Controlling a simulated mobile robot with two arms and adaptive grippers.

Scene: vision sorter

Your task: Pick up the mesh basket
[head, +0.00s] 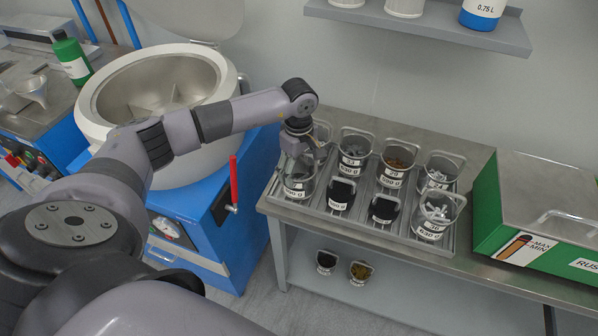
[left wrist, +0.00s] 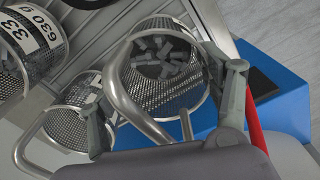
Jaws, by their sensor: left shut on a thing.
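The mesh basket (head: 297,188) is a round metal basket with a wire handle and a white label, at the front left of the tray in the head view. In the left wrist view the basket (left wrist: 150,92) holds dark grey pieces, and its handle bar crosses between my fingers. My left gripper (head: 306,158) is over the basket, with its fingers shut on it; the fingers also show in the left wrist view (left wrist: 168,112). I cannot tell whether the basket's base touches the tray. My right gripper is not in view.
Several similar baskets stand close by on the grey tray (head: 270,189), such as a dark-filled one (head: 342,193). A white round drum (head: 100,125) on a blue machine with a red lever (head: 234,182) is at left. A green box (head: 487,205) stands at right. A shelf (head: 420,22) hangs above.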

